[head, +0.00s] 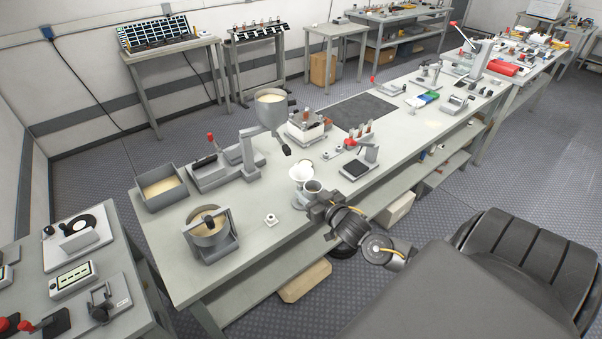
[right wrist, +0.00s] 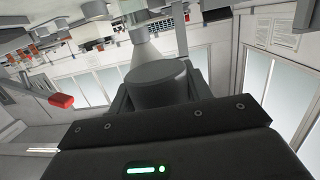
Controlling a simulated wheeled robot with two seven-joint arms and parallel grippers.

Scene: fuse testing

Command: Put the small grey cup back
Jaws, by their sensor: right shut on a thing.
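The small grey cup (head: 312,186) is at the front edge of the long workbench, in the middle of the head view. My right gripper (head: 312,198) is shut on it, and the arm reaches in from the lower right. In the right wrist view the grey cup (right wrist: 158,85) sits between the dark fingers and fills the centre. I cannot tell whether the cup touches the bench. A white funnel-shaped piece (head: 301,173) is right behind the cup in the head view. My left gripper is not in view.
A sand-filled box (head: 161,187) and a sand-filled pot (head: 208,231) stand to the left. A large grey hopper (head: 271,108) rises behind the cup. A small white piece (head: 271,219) lies on the bench (head: 247,255), with clear surface around it.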

